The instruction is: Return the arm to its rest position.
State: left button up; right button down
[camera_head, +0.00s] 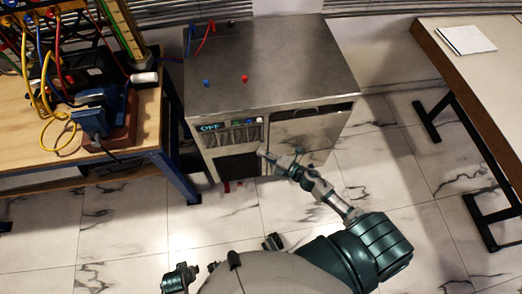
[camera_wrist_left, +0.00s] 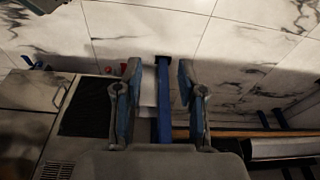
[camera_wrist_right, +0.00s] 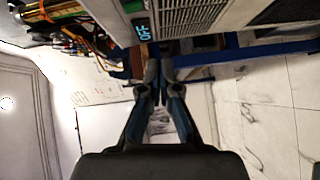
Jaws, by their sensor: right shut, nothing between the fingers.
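My right arm reaches in from the lower right in the head view. Its gripper (camera_head: 268,156) is in front of the metal cabinet (camera_head: 290,65), near the front panel with its OFF display (camera_head: 210,128). In the right wrist view, the right gripper (camera_wrist_right: 160,75) is shut with its fingertips together and nothing between them. In the left wrist view, my left gripper (camera_wrist_left: 158,85) is open and empty, with its two fingers wide apart. I cannot tell whether the right gripper touches the panel.
A wooden bench (camera_head: 40,145) with cables and a blue vise-like device (camera_head: 97,112) stands left. Another table (camera_head: 480,75) with white paper (camera_head: 466,39) stands right. Small blue and red knobs (camera_head: 245,78) are on the cabinet top.

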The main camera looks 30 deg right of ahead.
pick_arm(q)
jog(key=shift+a, duration=0.2)
pick_arm(e)
jog(key=shift+d, duration=0.1)
jog(key=s+d+f+m+g+h+p, duration=0.25)
jog(key=s+f+m+h, duration=0.25)
jog(key=f+m, duration=0.3)
jog(key=s+d+f+m+g+h+p, duration=0.1)
jog(key=s+d+f+m+g+h, duration=0.25)
jog(key=f+m, duration=0.5)
pick_arm(q)
jog(key=s+f+p, duration=0.1)
jog(key=s+f, duration=0.3)
jog(key=f, duration=0.7)
jog(key=shift+s+f, duration=0.3)
pick_arm(e)
jog(key=s+a+f+m+g, duration=0.1)
jog(key=s+a+f+g, duration=0.1)
jog(key=s+f, duration=0.2)
jog(key=s+a+f+m+g, duration=0.2)
jog(key=s+f, duration=0.2)
jog(key=s, duration=0.6)
jog(key=s+a+f+m+g, duration=0.1)
jog(key=s+a+f+g, duration=0.2)
jog(key=s, duration=0.4)
jog(key=shift+s+f, duration=0.25)
jog(key=shift+f, duration=0.2)
